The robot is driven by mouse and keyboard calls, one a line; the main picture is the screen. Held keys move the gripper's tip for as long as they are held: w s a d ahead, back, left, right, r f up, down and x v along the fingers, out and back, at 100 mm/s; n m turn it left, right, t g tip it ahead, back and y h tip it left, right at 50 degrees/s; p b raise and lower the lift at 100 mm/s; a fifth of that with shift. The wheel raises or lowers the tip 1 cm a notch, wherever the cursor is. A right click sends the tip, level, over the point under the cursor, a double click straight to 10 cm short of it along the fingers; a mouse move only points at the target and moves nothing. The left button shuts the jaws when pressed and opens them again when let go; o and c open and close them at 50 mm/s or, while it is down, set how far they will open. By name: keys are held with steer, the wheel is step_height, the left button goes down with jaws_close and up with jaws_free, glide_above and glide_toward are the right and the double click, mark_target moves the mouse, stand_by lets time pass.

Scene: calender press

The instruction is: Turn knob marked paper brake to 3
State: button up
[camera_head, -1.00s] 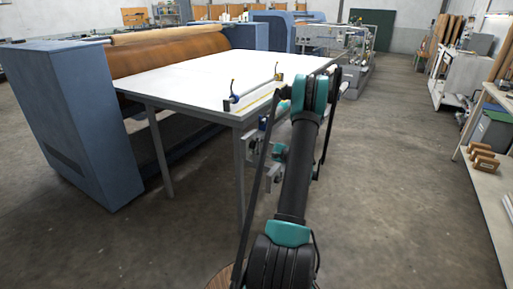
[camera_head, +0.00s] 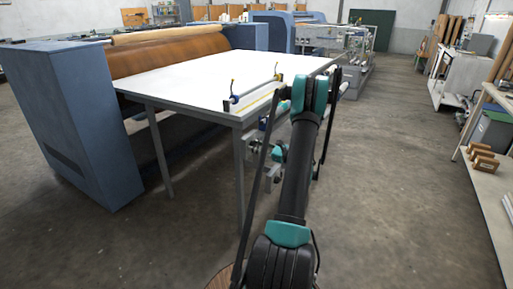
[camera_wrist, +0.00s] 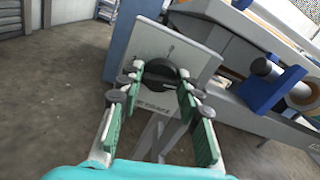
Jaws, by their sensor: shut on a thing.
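In the wrist view a black round knob (camera_wrist: 163,73) sits on a light grey tilted panel (camera_wrist: 183,38). My gripper (camera_wrist: 160,80) has its green-padded fingers on either side of the knob and is shut on it. A small dark mark is on the panel above the knob. Lettering below it is partly covered by the knob and fingers and too small to read surely. I cannot make out any number scale or the setting. In the head view the knob is hidden, and my wrist shows partly beside the table's near corner, behind my arm.
A white-topped table (camera_head: 195,82) on grey legs stands left of my arm. The blue press (camera_head: 75,120) with its brown roller (camera_head: 170,55) is behind it. A blue bracket (camera_wrist: 265,92) is right of the panel. A workbench (camera_head: 485,180) stands at right; the floor between is clear.

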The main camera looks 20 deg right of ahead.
stand_by(0.4)
steer(key=o, duration=1.2)
steer(key=shift+c, duration=0.2)
steer(key=v, duration=1.2)
